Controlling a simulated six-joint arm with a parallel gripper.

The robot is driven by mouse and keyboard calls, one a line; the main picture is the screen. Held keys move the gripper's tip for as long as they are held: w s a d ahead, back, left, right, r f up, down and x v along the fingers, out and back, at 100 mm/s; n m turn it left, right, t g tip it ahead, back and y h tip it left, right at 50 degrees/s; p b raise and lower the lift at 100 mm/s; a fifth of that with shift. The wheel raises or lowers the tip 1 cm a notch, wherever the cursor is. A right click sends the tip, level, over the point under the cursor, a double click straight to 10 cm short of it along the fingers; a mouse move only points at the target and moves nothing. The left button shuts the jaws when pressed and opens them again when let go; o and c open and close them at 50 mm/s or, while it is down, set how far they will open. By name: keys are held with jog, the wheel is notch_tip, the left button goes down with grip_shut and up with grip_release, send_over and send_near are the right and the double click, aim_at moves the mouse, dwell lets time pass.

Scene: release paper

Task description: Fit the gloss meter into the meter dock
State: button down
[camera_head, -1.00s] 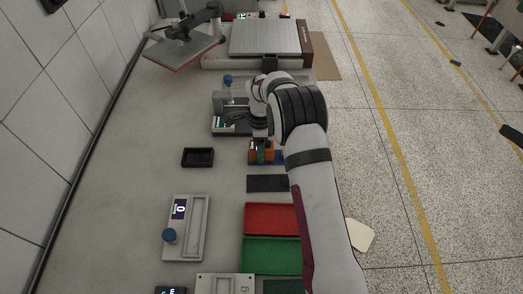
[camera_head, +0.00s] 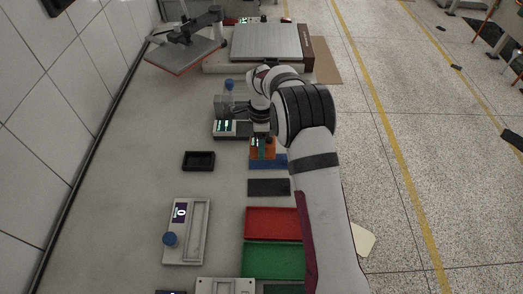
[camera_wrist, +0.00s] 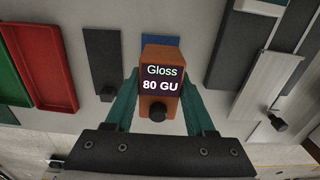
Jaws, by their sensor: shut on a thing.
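The gloss meter (camera_head: 257,154) is an orange block with a dark display. In the wrist view, its display reads "Gloss 80 GU" and the meter (camera_wrist: 159,100) stands between two teal fingers. My gripper (camera_head: 263,143) is shut on it; the fingers (camera_wrist: 160,95) press on both sides. The meter appears slightly above a blue pad (camera_head: 268,162), which also shows behind it in the wrist view (camera_wrist: 160,41). A black open-topped holder (camera_head: 199,161) lies to the left, apart from the meter; it may be the meter dock, but no label shows.
A dark flat slab (camera_head: 268,187) lies in front of the blue pad, with red (camera_head: 270,222) and green (camera_head: 272,258) trays nearer. A grey device with a display (camera_head: 226,127) stands behind the meter. The bench between holder and pad is clear.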

jog(key=s+d+r, duration=0.4)
jog(key=d+r, duration=0.3)
jog(key=d, duration=0.4)
send_over(267, 144)
jog(key=shift+r, duration=0.4)
jog(key=a+f, duration=0.2)
jog(key=a, duration=0.5)
jog(key=a+f, duration=0.2)
jog(key=a, duration=0.5)
jog(key=a+f, duration=0.2)
jog(key=a, duration=0.5)
jog(key=shift+w+f, duration=0.2)
jog(key=shift+f, duration=0.1)
jog(key=shift+a+f, duration=0.15)
jog(key=shift+f, duration=1.9)
jog(key=shift+f, duration=0.1)
jog(key=shift+c, duration=1.2)
grip_release()
